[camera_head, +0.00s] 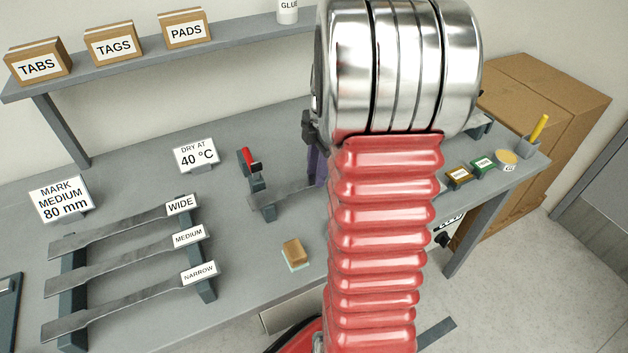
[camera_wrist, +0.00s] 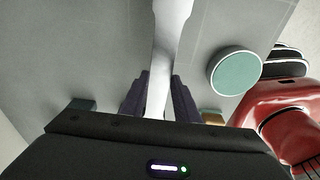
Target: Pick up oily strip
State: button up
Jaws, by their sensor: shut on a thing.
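A metal strip (camera_wrist: 165,38) with a narrow waist and wider end runs between the two dark purple fingers of my gripper (camera_wrist: 158,88), which is shut on it. In the head view a purple finger of my gripper (camera_head: 317,165) shows beside my arm. My arm hides the rest of the strip and most of the gripper. I cannot tell whether the strip touches the stand, nor see oil on it.
Strips labelled wide (camera_head: 130,230), medium (camera_head: 125,268) and narrow (camera_head: 130,301) lie on a rack at the left. A tan block (camera_head: 295,252) sits near the front edge. A round green-topped thing (camera_wrist: 235,70) is right of my gripper. Small boxes (camera_head: 459,176) stand at the right end.

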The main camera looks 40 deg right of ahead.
grip_shut()
jog(key=shift+r, duration=0.15)
notch_tip(320, 180, up, 18)
dwell(0.8)
dwell(0.5)
